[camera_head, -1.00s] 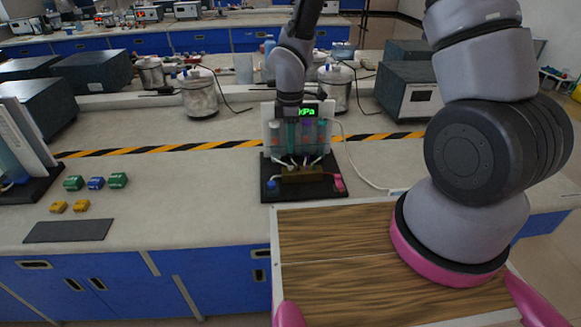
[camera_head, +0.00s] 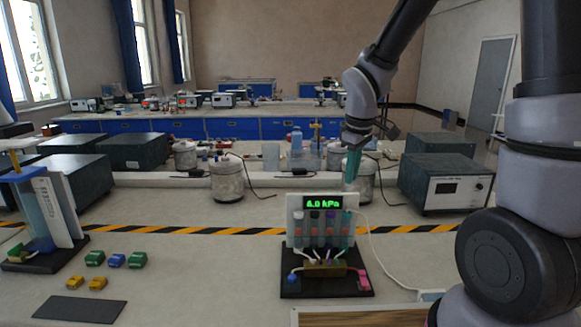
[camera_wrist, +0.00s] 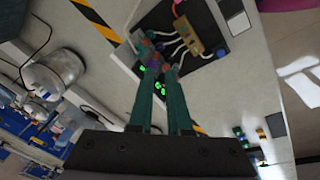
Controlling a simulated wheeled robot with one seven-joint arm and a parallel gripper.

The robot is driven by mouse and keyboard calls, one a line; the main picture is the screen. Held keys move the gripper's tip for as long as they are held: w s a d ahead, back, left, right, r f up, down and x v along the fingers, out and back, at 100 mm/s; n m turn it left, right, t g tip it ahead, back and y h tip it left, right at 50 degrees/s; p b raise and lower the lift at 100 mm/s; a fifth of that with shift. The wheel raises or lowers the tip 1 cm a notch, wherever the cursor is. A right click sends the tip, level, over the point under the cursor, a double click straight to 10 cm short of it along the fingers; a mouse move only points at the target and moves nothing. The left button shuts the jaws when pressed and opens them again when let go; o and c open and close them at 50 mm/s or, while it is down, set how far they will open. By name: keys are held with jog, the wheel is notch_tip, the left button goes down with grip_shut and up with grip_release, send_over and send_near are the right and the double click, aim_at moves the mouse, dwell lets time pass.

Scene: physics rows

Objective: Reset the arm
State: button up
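My arm reaches in from the right in the head view. My gripper (camera_head: 351,180) points down with teal fingers, raised above and behind the pressure rig (camera_head: 326,245). In the wrist view the two fingers of my gripper (camera_wrist: 162,72) stand a narrow gap apart, with nothing seen held between them. The rig has a black base, upright coloured tubes, white hoses, a brass block and a display (camera_head: 323,202) reading 6.0 kPa. The rig also shows beyond the fingertips in the wrist view (camera_wrist: 205,35); the fingers hide part of it.
Metal pots (camera_head: 227,182) and dark instrument boxes (camera_head: 446,186) stand behind the striped tape (camera_head: 190,231). A second stand (camera_head: 50,215) is at left, near small green, blue and yellow blocks (camera_head: 138,260) and a dark mat (camera_head: 82,309). The bench front between is clear.

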jog(key=s+d+r+m+t+y, duration=0.1)
jog(key=s+d+r+m, duration=0.3)
jog(key=r, duration=0.5)
jog(key=s+d+r+m+t+y, duration=0.1)
jog(key=s+d+r+m+t, duration=0.2)
jog(key=s+r+m, duration=0.6)
jog(key=shift+s+d+r+m+t, duration=0.35)
jog(key=shift+s+d+r, duration=0.25)
jog(key=shift+s+d, duration=0.4)
